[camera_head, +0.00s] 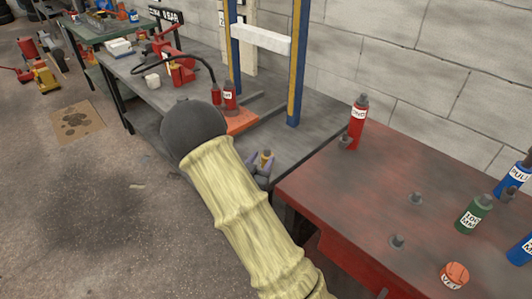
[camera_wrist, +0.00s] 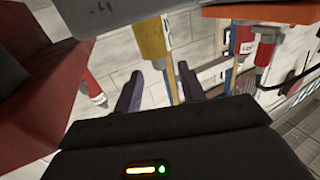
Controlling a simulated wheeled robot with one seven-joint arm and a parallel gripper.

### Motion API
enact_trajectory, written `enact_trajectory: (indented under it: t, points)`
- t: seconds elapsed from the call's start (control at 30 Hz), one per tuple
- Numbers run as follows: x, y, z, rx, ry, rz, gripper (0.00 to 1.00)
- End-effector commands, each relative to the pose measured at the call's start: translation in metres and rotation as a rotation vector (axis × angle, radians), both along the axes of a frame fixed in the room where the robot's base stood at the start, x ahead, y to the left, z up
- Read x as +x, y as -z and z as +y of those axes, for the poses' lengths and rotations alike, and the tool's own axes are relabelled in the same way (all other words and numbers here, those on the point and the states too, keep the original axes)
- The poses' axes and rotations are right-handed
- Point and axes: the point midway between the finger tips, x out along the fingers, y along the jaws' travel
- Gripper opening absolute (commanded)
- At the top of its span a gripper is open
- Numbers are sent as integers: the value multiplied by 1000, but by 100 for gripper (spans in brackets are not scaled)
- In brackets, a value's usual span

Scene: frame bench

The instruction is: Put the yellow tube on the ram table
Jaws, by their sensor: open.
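The yellow tube (camera_wrist: 151,40) stands on the grey bench top in the inverted wrist view, its narrow end pointing down the picture. In the head view only a small yellow part of it (camera_head: 266,158) shows between my fingers. My gripper (camera_head: 261,158) is open, with its dark fingers on either side of the tube. In the wrist view my gripper (camera_wrist: 160,72) has a finger on each side of the tube's narrow end; contact is not clear. The orange plate (camera_head: 241,122), apparently the ram table, lies at the blue-and-yellow frame; it also shows in the wrist view (camera_wrist: 265,13).
A red labelled tube (camera_head: 230,97) stands on the orange plate. The frame's uprights (camera_head: 297,70) rise behind. A red bench (camera_head: 340,205) at right carries a red tube (camera_head: 357,122), a green tube (camera_head: 473,215) and blue tubes. Bare grey bench (camera_head: 300,140) lies around my gripper.

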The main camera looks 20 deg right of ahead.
Motion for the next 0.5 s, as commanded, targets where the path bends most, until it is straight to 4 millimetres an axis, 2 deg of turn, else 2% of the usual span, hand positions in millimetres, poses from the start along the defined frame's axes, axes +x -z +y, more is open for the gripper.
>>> enact_trajectory:
  t: [0.1,0.3,0.5]
  points:
    - [-17,0,19,0,-5,1,40]
    - [-41,-1,43,0,-3,-1,40]
    - [-51,-1,51,-1,-1,-1,40]
